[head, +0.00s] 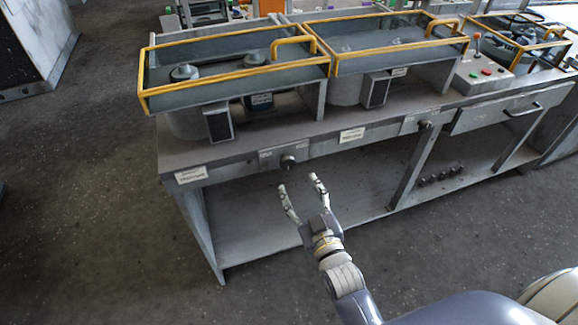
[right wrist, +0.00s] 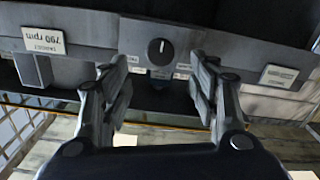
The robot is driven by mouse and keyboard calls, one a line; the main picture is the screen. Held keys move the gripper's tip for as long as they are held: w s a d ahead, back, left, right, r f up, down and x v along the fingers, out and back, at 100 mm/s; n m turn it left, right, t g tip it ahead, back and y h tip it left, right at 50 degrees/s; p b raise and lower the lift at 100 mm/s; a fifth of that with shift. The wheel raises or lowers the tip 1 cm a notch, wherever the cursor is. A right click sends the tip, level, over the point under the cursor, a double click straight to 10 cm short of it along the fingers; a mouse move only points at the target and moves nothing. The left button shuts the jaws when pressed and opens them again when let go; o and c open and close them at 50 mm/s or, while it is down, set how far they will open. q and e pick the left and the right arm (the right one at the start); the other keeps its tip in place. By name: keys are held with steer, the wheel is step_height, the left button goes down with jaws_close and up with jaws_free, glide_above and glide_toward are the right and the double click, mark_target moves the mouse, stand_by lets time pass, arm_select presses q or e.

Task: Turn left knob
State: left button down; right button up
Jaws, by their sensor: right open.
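The left knob (head: 287,161) is a small dark round knob on the front edge of the workbench, below the left yellow-framed tray. In the right wrist view the knob (right wrist: 160,52) is black with a pale pointer line and sits between the fingers, farther out. My right gripper (head: 301,184) is open and empty, just in front of and below the knob, apart from it. Its two fingers (right wrist: 156,85) also show in the right wrist view. A second knob (head: 425,124) is farther right on the same edge. My left gripper is not in view.
The workbench front edge (head: 228,160) carries white labels. A control box (head: 483,73) with buttons and a drawer (head: 510,110) are at the right. The lower shelf (head: 265,215) is mostly clear.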

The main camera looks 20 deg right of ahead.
mark_target(288, 165)
steer(key=w, duration=0.9)
steer(key=shift+a, duration=0.15)
steer(key=c, duration=1.1)
